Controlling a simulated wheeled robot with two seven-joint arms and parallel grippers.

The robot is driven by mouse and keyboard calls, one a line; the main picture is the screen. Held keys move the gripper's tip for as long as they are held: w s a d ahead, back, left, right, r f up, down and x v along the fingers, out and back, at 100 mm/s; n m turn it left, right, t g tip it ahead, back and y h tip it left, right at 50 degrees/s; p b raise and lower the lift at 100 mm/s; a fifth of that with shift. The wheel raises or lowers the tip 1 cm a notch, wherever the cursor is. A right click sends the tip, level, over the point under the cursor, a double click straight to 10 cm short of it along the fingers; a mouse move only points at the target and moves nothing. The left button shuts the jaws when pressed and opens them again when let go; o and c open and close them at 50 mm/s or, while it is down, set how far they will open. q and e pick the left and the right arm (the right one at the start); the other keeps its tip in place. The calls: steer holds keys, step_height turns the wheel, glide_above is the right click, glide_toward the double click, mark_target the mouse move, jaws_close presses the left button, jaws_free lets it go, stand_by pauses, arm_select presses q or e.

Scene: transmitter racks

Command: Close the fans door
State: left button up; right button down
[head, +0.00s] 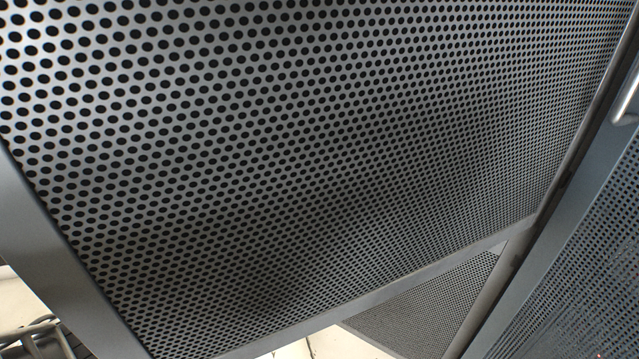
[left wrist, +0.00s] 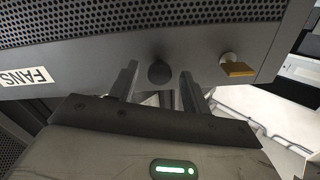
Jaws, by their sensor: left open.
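The perforated grey fans door (head: 300,150) fills most of the head view and stands at an angle to the panel on the right. In the left wrist view its lower perforated part and solid frame (left wrist: 205,55) run across the top. A white label reading FANS (left wrist: 27,77) is on the frame at the left. A dark round knob (left wrist: 160,73) sits on the frame. My left gripper (left wrist: 158,82) is open, with its fingers on either side of the knob in the picture; I cannot tell whether they touch it. My right gripper is not in view.
A brass-coloured latch piece (left wrist: 237,68) sticks out near the frame's right end. In the head view another perforated panel (head: 590,250) with a metal handle (head: 624,108) stands at the right. A pale floor shows below the door.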

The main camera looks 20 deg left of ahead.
arm_select(q)
steer(key=shift+w+d, duration=0.1)
steer(key=shift+w, duration=0.25)
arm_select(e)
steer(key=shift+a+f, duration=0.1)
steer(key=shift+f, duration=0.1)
